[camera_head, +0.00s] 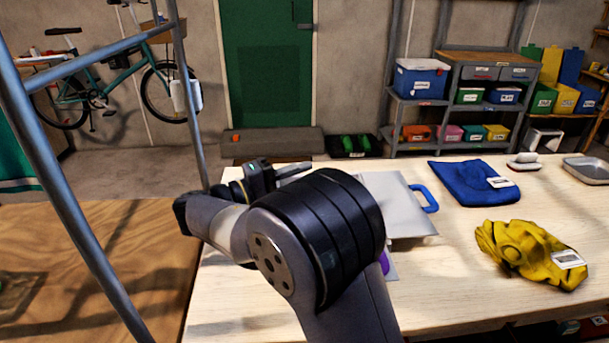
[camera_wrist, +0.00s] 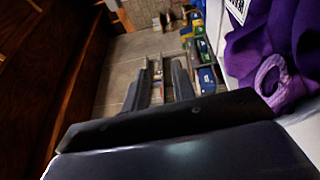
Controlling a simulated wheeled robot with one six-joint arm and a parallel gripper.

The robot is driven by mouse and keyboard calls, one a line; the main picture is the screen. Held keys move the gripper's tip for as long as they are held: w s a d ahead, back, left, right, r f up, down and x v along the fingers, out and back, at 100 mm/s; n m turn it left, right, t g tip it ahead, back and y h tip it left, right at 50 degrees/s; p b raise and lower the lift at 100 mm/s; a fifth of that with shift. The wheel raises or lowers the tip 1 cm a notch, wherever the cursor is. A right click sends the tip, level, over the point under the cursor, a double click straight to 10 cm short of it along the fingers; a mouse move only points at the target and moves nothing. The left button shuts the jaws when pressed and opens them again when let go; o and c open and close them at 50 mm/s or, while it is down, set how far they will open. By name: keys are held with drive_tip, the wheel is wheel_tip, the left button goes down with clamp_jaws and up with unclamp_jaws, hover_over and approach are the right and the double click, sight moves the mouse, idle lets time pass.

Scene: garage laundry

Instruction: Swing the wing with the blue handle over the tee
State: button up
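A grey flat wing (camera_head: 400,215) with a blue handle (camera_head: 424,198) lies on the pale table, right of my arm. The handle is at its right edge. A small purple piece of the tee (camera_head: 384,262) shows beside my arm; the arm hides the rest. Purple cloth also fills the right of the wrist view (camera_wrist: 262,45), with a white label at its top. My gripper (camera_head: 280,173) is above the table's far left part, left of the wing and apart from the blue handle. In the wrist view its two fingers (camera_wrist: 160,85) stand apart with nothing between them.
A blue cloth (camera_head: 470,185) and a crumpled yellow cloth (camera_head: 525,250), both labelled, lie right of the wing. A metal tray (camera_head: 588,171) is at the far right. A steel frame (camera_head: 75,190) stands at left. Table (camera_head: 460,285) is bare in front of the yellow cloth.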

drive_tip(key=shift+d, duration=0.1)
drive_tip(key=x, duration=1.1)
